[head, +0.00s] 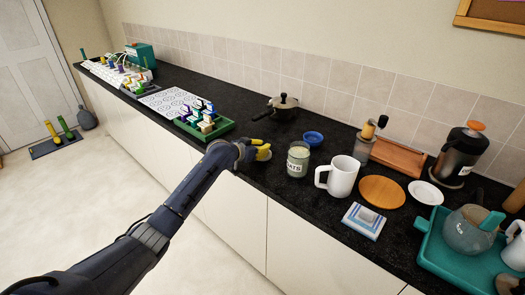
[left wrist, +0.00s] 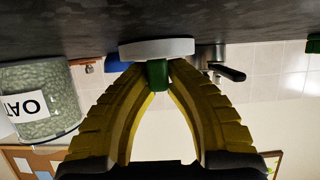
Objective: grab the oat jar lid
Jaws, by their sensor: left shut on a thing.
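The oat jar (head: 298,160) is clear, full of pale oats, labelled "OATS", and stands open on the dark counter. It also shows in the upside-down left wrist view (left wrist: 38,98), at the left. The lid (left wrist: 157,48) is a white disc with a green knob (left wrist: 157,73). My left gripper (head: 263,152) has yellow fingers and is just left of the jar. In the left wrist view its fingertips (left wrist: 158,72) are closed on the green knob. The lid is close to the counter surface; I cannot tell whether it touches. The head view does not show it clearly. My right gripper is not in view.
A green tray (head: 206,128) of blocks lies left. Counter between tray and pan is clear.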

